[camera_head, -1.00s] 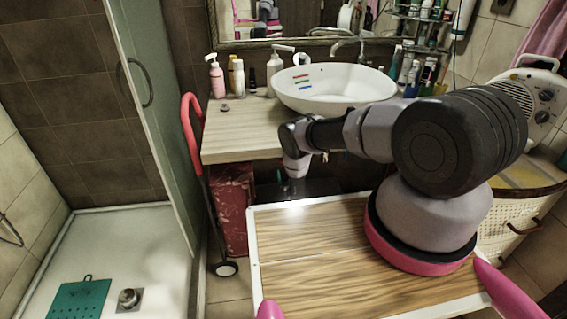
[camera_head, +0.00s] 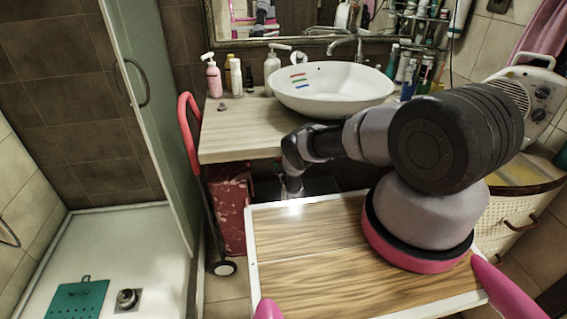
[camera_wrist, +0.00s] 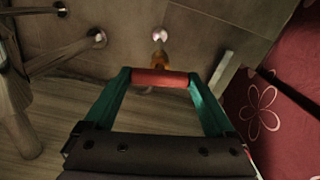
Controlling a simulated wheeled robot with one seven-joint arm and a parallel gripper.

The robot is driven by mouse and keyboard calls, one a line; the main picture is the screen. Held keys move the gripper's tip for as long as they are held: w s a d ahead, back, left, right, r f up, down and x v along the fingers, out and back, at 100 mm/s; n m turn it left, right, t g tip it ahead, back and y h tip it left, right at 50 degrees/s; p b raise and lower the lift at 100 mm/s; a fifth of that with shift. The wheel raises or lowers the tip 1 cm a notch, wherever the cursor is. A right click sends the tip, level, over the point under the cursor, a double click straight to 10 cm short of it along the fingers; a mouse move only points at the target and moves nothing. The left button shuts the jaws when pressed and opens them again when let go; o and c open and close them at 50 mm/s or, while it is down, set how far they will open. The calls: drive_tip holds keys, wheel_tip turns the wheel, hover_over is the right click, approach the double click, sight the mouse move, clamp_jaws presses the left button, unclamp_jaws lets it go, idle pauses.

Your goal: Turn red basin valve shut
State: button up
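The red valve handle (camera_wrist: 160,78) is a short red bar on a brass stem in front of the tiled wall in the wrist view. My gripper (camera_wrist: 160,76) has its two green fingers at the handle's two ends, and they appear to touch it. In the head view the valve and my gripper are hidden below the counter, behind my arm and the wood-topped surface. The white vessel basin (camera_head: 330,90), with coloured stripes inside, stands on the counter above.
The wooden counter (camera_head: 240,130) holds several bottles. Chrome pipe fittings (camera_wrist: 97,38) and a grey drain pipe (camera_wrist: 18,125) are left in the wrist view. A maroon flower-patterned bin (camera_wrist: 285,100) is close at right. A red-handled trolley (camera_head: 188,130) stands beside the counter.

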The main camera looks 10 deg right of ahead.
drive_tip(key=shift+c, duration=1)
drive_tip(key=shift+m, duration=1.1)
drive_tip(key=o, duration=1.1)
drive_tip(key=shift+c, duration=0.2)
drive_tip(key=shift+s, duration=0.15)
drive_tip(key=s, duration=1)
drive_tip(key=shift+s, duration=0.3)
